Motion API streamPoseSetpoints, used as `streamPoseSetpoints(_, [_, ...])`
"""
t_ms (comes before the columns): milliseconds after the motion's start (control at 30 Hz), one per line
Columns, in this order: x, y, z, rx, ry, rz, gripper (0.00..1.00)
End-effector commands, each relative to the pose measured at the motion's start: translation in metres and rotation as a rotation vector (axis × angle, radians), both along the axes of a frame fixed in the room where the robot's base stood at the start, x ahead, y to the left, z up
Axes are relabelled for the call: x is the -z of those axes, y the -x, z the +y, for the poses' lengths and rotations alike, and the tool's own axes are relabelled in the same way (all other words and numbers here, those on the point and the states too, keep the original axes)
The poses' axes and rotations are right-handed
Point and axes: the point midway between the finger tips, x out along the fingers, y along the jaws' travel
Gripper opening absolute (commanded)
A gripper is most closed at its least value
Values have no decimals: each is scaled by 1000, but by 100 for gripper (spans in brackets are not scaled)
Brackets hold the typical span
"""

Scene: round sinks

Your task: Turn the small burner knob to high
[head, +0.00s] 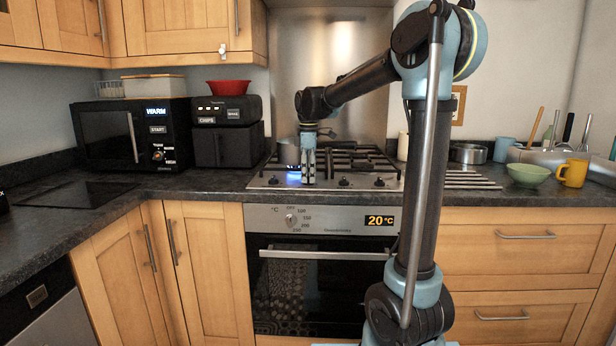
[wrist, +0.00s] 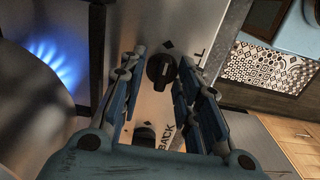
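The black knob (wrist: 161,70) sits on the steel front strip of the hob (head: 262,184), with its pointer line near a diamond mark. A label beside it is partly hidden; only an "L" shows, so I cannot read which burner it names. My gripper (head: 308,182) points down over the hob's front left; in the wrist view its fingers (wrist: 162,66) are apart, one each side of the knob, with small visible gaps. Whether they touch it is unclear. A second knob (wrist: 145,132), near the word "BACK", is partly hidden by my gripper. A blue flame (wrist: 50,60) burns at the left.
More hob knobs (head: 343,182) stand to the right of my gripper. A shiny round metal pan (wrist: 30,125) is close to the flame. The oven (head: 320,285) is below. A microwave (head: 125,140) and an air fryer (head: 228,145) stand left; a green bowl (head: 528,174) and yellow mug (head: 573,173) stand right.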

Motion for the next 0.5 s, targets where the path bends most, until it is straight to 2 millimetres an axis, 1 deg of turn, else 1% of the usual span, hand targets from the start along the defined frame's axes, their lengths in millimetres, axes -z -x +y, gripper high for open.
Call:
streamPoseSetpoints(267, [-2,1,1,-1,-1,2,31])
streamPoseSetpoints(367, [-10,1,1,-1,-1,2,31])
streamPoseSetpoints(500, [-30,1,1,-1,-1,2,31])
